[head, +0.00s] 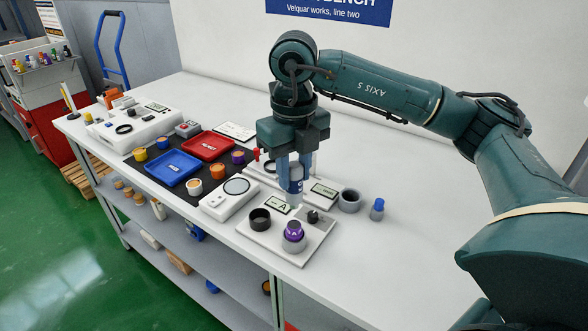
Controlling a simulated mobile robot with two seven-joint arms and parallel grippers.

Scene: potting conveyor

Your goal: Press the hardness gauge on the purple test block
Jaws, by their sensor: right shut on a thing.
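My right gripper (293,182) points straight down over the bench and is shut on a blue and grey cylinder, which looks like the hardness gauge (295,187). Its lower end is partly hidden between the fingers. The purple test block (293,232) sits on the front of a pale grey plate (292,254), below the gauge in the picture. The gauge appears apart from the block, above and behind it. My left gripper is not in view.
A black ring cup (260,219) stands left of the purple block. A dark knob (313,216) is behind it. A grey cup (349,200) and a blue-capped bottle (377,209) stand to the right. Blue tray (173,168) and red tray (208,146) lie left. The right bench is clear.

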